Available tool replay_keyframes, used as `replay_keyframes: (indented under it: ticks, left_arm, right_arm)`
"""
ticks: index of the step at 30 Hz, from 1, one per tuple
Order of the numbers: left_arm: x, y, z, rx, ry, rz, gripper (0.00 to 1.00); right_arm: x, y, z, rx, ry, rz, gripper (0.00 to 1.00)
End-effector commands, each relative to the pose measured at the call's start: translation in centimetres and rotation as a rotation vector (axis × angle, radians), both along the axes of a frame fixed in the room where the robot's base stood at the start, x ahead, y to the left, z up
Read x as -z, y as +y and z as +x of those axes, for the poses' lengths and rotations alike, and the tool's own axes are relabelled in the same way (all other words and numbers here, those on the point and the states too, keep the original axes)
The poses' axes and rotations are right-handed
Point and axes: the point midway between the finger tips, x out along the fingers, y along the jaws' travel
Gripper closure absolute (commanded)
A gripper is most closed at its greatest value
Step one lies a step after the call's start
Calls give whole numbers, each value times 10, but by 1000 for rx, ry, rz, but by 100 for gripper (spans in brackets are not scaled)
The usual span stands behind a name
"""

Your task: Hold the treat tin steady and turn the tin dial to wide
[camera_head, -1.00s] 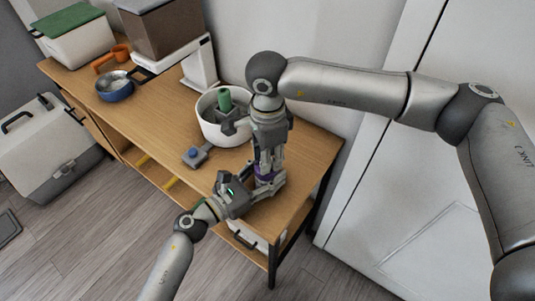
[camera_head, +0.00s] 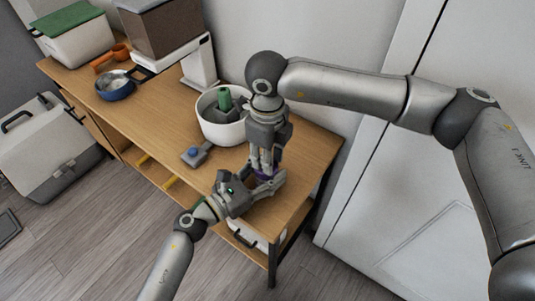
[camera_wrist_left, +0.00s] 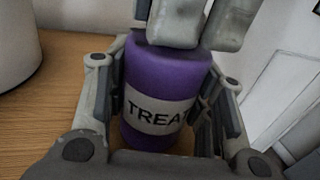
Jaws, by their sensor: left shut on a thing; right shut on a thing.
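The purple treat tin (camera_wrist_left: 165,78), with a white label reading "TREA", stands upright on the wooden table in the left wrist view. My left gripper (camera_head: 262,187) is shut around the tin's sides from the front left; its fingers (camera_wrist_left: 165,110) lie on both sides of the tin in the wrist view. My right gripper (camera_head: 264,168) points down from above and is shut at the tin's top. Its fingertips cover the top, so the dial and its setting are hidden. In the head view only a little purple shows between the grippers.
A white pot (camera_head: 222,128) with a green-topped thing inside stands just behind the tin. A small grey block with a blue button (camera_head: 195,154) lies left of it. A blue pan (camera_head: 115,86) and bins stand at the far left. The table's right edge is close.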

Motion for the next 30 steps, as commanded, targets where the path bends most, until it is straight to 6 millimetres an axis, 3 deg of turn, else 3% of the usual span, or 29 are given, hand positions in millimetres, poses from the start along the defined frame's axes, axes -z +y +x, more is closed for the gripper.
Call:
replay_keyframes:
  ticks: [12,30]
  left_arm:
    - [1,0,-1,1,1,2,78]
    - [1,0,-1,2,1,2,78]
  right_arm:
    - [-1,1,0,279,-2,1,95]
    - [-1,1,1,365,-3,1,95]
